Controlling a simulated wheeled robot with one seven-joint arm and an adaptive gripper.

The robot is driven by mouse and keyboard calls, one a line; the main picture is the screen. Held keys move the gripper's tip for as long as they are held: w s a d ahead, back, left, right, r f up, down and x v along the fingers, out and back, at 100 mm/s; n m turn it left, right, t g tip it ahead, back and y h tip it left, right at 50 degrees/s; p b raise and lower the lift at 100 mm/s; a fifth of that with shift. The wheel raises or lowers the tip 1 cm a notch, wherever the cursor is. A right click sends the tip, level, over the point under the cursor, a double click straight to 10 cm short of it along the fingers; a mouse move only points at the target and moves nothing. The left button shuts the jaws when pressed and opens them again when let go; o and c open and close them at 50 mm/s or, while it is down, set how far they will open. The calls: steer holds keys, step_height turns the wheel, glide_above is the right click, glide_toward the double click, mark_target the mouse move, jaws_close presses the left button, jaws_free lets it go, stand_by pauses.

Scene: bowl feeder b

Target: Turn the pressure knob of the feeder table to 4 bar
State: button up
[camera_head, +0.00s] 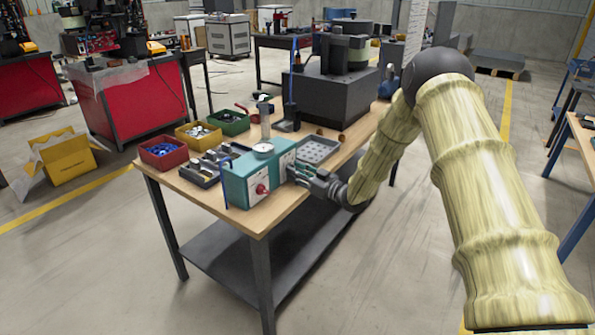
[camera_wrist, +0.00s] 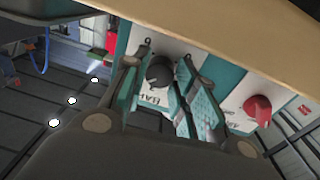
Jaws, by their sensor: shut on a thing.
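The feeder's teal control box (camera_head: 236,184) stands at the near corner of the wooden feeder table (camera_head: 262,221). A round gauge (camera_head: 263,149) sits on top of the box; its reading is too small to tell. My gripper (camera_head: 293,171) is at the right-hand face of the box. In the wrist view my gripper (camera_wrist: 166,62) is shut on a black knob (camera_wrist: 159,75), one finger on each side of it. The knob sits on a white plate with upside-down lettering, partly hidden by the fingers. The knob's pointer cannot be made out.
Red, yellow and green bins (camera_head: 229,122), a grey tray (camera_head: 318,149) and a dark machine block (camera_head: 330,98) stand on the table. Floor in front is clear.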

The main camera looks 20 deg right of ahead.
steer(key=shift+d+m, duration=0.1)
steer(key=shift+m, duration=0.3)
steer(key=o, duration=1)
steer(key=shift+o, duration=0.2)
steer(key=v, duration=1.2)
